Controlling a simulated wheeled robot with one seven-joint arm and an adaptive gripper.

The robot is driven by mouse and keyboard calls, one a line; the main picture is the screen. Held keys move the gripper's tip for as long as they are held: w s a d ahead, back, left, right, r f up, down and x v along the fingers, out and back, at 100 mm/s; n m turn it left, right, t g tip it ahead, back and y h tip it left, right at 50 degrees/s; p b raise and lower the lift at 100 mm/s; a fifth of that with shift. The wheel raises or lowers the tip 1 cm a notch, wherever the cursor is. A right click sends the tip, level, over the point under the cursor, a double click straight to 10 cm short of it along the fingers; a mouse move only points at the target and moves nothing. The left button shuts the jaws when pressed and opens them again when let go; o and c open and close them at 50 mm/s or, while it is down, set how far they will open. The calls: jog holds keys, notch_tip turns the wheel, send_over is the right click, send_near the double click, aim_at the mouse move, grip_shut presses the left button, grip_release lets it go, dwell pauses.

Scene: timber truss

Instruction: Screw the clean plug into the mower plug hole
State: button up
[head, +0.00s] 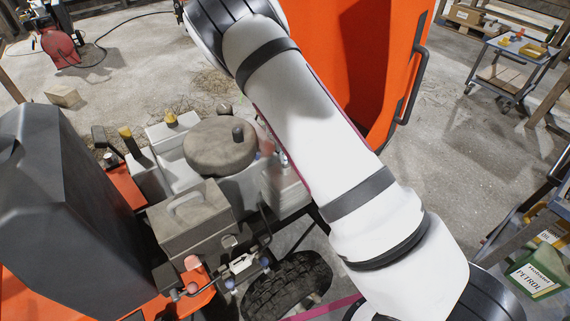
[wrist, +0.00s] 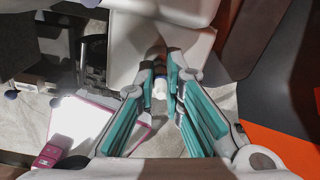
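In the wrist view my gripper (wrist: 161,78) points at the pale engine casing (wrist: 130,58), its two teal-padded fingers drawn close together near the tips. A small white-bodied piece, which looks like the plug (wrist: 160,89), sits between the fingers with its darker end towards the casing. The fingers appear closed on it. The mower engine (head: 220,148) is in the middle of the head view. The plug hole cannot be made out, and I cannot tell whether the plug touches the engine.
A black tyre (head: 287,285) is below the engine. A trolley (head: 510,65) stands at upper right.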

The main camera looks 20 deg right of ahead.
jog(key=o, duration=0.4)
jog(key=shift+w+d, duration=0.1)
jog(key=shift+w, duration=0.1)
jog(key=shift+o, duration=0.6)
jog(key=shift+s, duration=0.1)
